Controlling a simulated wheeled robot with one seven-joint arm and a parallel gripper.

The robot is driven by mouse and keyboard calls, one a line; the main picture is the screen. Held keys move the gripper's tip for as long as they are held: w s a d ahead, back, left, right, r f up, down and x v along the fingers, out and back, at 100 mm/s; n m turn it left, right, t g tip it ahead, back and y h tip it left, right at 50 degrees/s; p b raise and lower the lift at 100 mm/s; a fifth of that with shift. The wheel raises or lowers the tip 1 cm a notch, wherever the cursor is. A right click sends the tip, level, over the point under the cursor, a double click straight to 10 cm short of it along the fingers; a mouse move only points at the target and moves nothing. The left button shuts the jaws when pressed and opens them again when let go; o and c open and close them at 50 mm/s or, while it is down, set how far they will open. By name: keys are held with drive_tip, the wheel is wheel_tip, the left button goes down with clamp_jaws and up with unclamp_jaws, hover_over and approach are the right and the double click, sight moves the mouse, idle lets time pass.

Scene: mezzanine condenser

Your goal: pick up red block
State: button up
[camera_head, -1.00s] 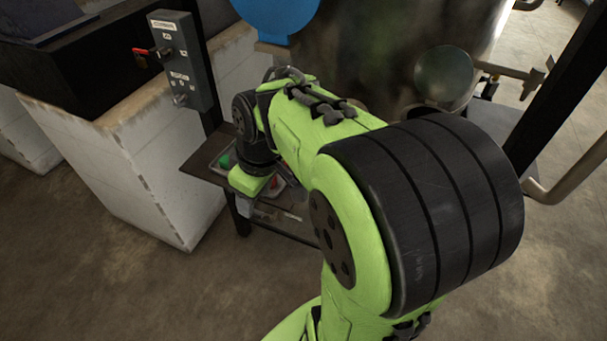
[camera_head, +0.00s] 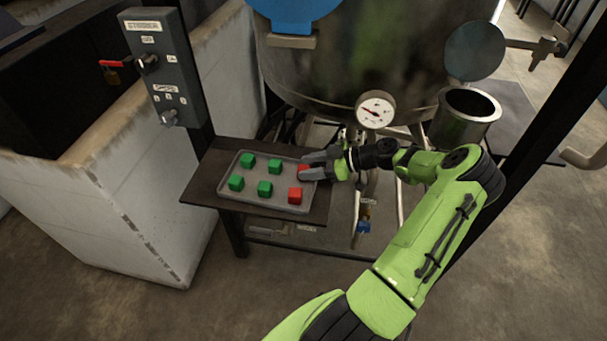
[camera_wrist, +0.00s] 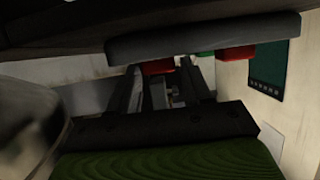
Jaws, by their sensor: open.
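Two red blocks sit on a grey tray (camera_head: 222,194) in the head view. One red block (camera_head: 303,170) is at the tray's right edge, partly hidden by my fingers. The other red block (camera_head: 295,196) stands in the near right corner, clear of my gripper. My gripper (camera_head: 309,165) is open and reaches in from the right, its fingertips at the first red block. In the wrist view, a red block (camera_wrist: 158,67) shows between the fingers of my gripper (camera_wrist: 160,78), and another red block (camera_wrist: 236,53) is off to the right. Contact cannot be told.
Several green blocks (camera_head: 265,188) fill the tray's left and middle. The tray lies on a dark shelf (camera_head: 208,180). A control box (camera_head: 165,68) stands at the left. A large metal tank (camera_head: 345,75) with a gauge (camera_head: 375,110) rises behind, and a metal cylinder (camera_head: 465,117) is right.

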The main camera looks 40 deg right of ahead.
drive_tip(key=x, duration=0.2)
drive_tip(key=shift+w+a+f, duration=0.2)
drive_tip(key=shift+w+f, duration=0.05)
drive_tip(key=shift+w, duration=0.05)
drive_tip(key=shift+r, duration=0.1)
drive_tip(key=c, duration=0.7)
